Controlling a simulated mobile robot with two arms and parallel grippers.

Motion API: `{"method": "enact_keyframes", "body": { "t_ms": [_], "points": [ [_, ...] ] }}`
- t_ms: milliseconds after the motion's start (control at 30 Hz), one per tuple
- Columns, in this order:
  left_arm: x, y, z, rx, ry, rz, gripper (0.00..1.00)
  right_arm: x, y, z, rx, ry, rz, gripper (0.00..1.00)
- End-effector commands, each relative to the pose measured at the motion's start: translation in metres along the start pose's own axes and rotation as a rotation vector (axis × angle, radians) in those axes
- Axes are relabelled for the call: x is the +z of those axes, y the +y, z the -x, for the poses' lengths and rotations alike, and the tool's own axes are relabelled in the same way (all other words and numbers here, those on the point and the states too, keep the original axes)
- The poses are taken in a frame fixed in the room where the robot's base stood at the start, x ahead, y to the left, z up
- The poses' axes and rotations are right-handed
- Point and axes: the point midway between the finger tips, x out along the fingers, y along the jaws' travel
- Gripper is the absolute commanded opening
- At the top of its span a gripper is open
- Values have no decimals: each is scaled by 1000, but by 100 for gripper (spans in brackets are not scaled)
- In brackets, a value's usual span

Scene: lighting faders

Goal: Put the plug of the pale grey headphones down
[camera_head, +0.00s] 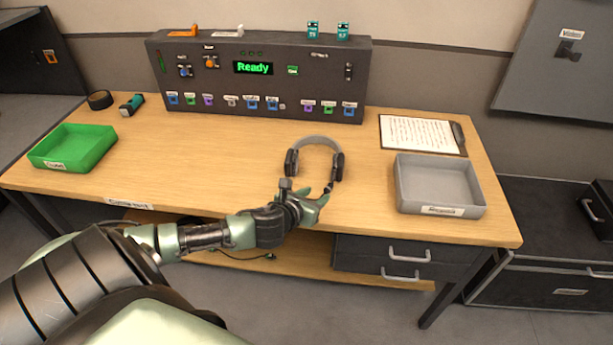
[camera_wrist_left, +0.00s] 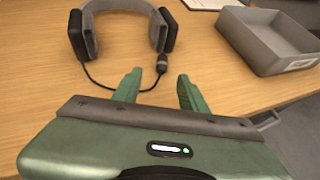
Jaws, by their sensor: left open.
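The pale grey headphones (camera_head: 315,150) lie on the wooden table with dark ear cups; they also show at the top of the left wrist view (camera_wrist_left: 122,22). Their dark plug (camera_wrist_left: 162,63) rests on the table beside the right ear cup, and a thin black cable runs from it back around to the left ear cup. My left gripper (camera_head: 319,195) is near the table's front edge, just in front of the headphones. In the left wrist view its green fingers (camera_wrist_left: 158,86) are apart with nothing between them, and the plug lies just beyond the fingertips. My right gripper is not in view.
A grey tray (camera_head: 436,208) stands to the right, with a clipboard (camera_head: 421,134) behind it. A green tray (camera_head: 73,165) is at the left. A control panel (camera_head: 262,73) stands along the back. The wood between green tray and headphones is clear.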

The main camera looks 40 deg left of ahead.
Motion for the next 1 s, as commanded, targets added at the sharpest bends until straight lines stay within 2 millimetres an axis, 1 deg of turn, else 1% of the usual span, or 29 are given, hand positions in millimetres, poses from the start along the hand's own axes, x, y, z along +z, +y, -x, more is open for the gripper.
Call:
{"method": "enact_keyframes", "body": {
  "t_ms": [33, 100, 200, 300, 433, 667, 767, 867, 1000],
  "points": [
    [-2, 0, 12, -2, 2, -4, 42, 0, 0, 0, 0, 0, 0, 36],
    [0, 0, 26, -3, 0, -3, 42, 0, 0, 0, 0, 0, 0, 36],
    [0, 0, 42, -3, 0, -3, 42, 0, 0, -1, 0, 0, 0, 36],
    [1, 0, 52, -2, -2, -1, 42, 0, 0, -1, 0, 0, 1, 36],
    [2, -1, 59, -3, -4, 1, 42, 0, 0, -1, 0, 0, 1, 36],
    [0, -3, 59, -6, -2, 24, 42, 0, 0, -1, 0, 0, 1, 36],
    [-11, -14, 56, -28, 18, 175, 42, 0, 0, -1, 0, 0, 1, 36],
    [-30, -37, 50, -66, 58, 468, 42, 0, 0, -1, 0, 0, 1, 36],
    [-58, -72, 44, -108, 130, 938, 42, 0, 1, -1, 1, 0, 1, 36]
  ]
}}
